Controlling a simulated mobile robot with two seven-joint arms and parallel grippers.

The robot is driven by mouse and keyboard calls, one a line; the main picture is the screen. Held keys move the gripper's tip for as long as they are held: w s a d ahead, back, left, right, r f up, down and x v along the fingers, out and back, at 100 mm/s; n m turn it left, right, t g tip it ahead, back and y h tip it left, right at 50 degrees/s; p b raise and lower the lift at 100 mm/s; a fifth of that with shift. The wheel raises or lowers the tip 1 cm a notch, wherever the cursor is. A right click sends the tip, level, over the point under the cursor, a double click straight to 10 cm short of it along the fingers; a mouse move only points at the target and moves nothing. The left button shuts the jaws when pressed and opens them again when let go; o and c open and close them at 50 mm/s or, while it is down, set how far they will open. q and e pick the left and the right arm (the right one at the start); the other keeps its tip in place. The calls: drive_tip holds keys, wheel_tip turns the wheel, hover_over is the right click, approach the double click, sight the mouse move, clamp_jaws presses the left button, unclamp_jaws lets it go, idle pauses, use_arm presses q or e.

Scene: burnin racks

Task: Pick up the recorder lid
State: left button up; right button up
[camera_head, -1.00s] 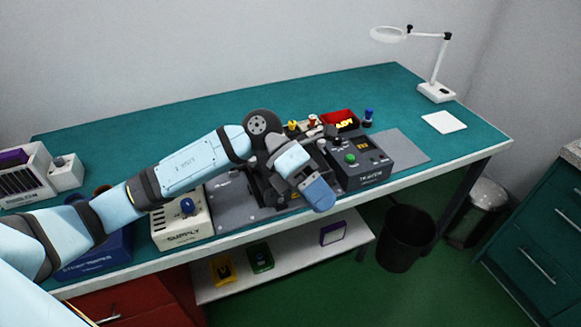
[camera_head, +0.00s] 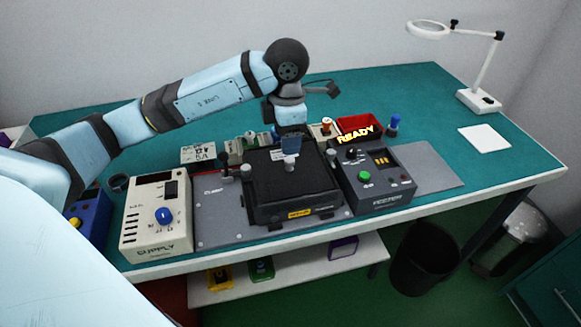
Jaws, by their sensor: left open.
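A black, box-shaped recorder (camera_head: 300,212) with a yellow label on its front stands on a grey fixture plate. Its flat dark top (camera_head: 290,182) looks like the recorder lid; I cannot make out a clear seam between lid and body. My left gripper (camera_head: 291,140) is open and points down near the back edge of this top. Its fingers are small and partly hidden, and I cannot tell whether they touch the lid. My right gripper is out of view.
The grey fixture plate (camera_head: 222,225) has clamps beside the recorder. A cream supply box (camera_head: 150,235) stands left and a dark tester (camera_head: 380,190) right. The right end of the bench is fairly clear.

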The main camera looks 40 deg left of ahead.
sight(290, 159)
use_arm(q)
drive_tip(key=f, duration=0.7)
drive_tip(key=shift+w+d+f, duration=0.1)
drive_tip(key=shift+d+f, duration=0.1)
clamp_jaws()
